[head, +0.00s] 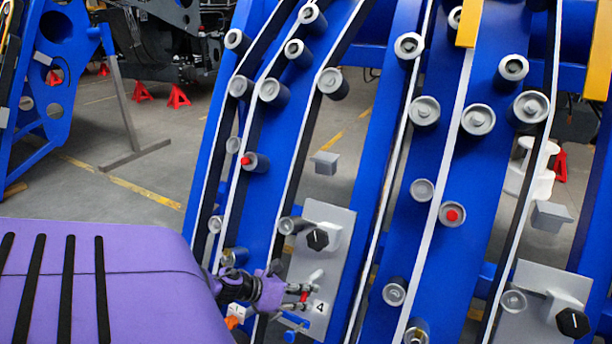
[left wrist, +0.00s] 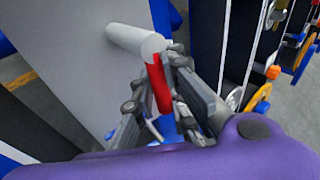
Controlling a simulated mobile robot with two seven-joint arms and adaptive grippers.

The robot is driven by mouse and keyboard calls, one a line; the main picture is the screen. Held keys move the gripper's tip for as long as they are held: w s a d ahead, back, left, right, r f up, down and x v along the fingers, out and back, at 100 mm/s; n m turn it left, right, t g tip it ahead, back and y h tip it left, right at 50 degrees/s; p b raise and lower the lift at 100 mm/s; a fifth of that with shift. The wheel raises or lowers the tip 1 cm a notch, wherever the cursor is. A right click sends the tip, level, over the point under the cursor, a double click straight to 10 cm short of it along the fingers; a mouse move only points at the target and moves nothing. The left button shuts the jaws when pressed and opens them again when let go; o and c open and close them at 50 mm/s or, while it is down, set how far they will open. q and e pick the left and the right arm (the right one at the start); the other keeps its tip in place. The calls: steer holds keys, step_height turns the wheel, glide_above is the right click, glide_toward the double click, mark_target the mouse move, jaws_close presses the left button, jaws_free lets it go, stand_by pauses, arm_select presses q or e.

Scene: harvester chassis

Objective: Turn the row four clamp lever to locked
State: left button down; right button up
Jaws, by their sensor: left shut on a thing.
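The row four clamp lever is a red bar (left wrist: 160,88) on a pale grey cylindrical pivot (left wrist: 138,40) in the left wrist view. In the head view the red lever (head: 304,297) shows small on a grey plate (head: 322,225), beside a white label marked 4 (head: 320,307). My left gripper (head: 298,297) reaches in from the left at the plate's lower part. In the left wrist view its fingers (left wrist: 160,102) lie on both sides of the lever and are shut on it. The fingers hide part of the lever. My right gripper is not in view.
A black knob (head: 318,239) sits on the plate above the lever. Blue chassis beams (head: 455,160) with grey rollers rise close around it. A second grey plate with a black knob (head: 573,322) is at lower right. Open floor (head: 125,190) lies at left behind my purple arm.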

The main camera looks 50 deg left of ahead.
arm_select(q)
steer(key=c, duration=1.8)
jaws_free()
steer(key=shift+o, duration=0.4)
steer(key=v, duration=1.2)
steer(key=shift+s, duration=0.1)
